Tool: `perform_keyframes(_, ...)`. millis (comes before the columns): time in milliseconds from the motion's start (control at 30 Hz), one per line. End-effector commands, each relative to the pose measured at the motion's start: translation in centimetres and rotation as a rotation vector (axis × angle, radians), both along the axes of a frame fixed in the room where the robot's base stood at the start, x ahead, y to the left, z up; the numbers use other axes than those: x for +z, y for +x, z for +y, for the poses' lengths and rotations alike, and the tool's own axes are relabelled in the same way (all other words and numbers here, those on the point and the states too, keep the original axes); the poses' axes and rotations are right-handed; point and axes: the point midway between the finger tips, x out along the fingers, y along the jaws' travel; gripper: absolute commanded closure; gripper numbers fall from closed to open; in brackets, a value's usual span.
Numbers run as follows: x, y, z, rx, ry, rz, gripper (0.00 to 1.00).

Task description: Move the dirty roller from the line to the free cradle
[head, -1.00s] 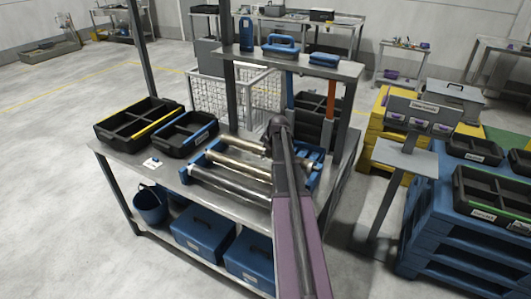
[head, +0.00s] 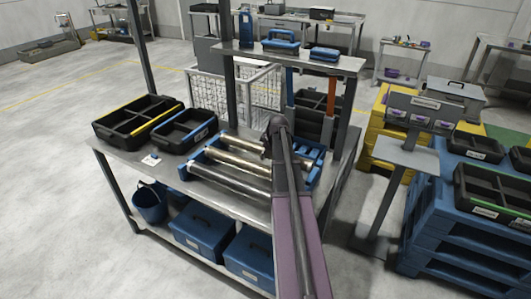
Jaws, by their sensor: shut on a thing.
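A blue cradle frame (head: 312,178) lies on the grey metal bench and bears rollers side by side. The back roller (head: 240,144) is pale, the middle roller (head: 238,163) is tan and stained, and the front roller (head: 228,179) is darker grey. My gripper (head: 267,150) is at the right ends of the rollers, mostly hidden behind my own arm. It is shut on a roller; its fingers and the gripped spot are too small and covered to make out which one. The frame's right part is partly hidden by my arm.
Two black trays, one with a yellow bar (head: 138,122) and one blue-edged (head: 185,131), stand on the bench's left. A shelf (head: 290,62) on posts rises behind the rollers. A wire basket (head: 235,95) stands behind. Blue pallets (head: 440,235) are at the right.

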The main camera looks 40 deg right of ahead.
Motion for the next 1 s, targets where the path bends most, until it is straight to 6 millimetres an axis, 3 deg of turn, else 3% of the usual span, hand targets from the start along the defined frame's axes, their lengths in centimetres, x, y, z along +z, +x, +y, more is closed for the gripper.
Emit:
perform_keyframes(433,0.06,0.02,0.00,0.000,0.000,-0.001,0.91)
perform_keyframes(467,0.06,0.02,0.00,0.000,0.000,-0.001,0.27)
perform_keyframes(567,0.06,0.01,0.00,0.000,0.000,-0.001,0.00)
perform_keyframes(1000,0.02,-0.02,0.00,0.000,0.000,0.001,0.00)
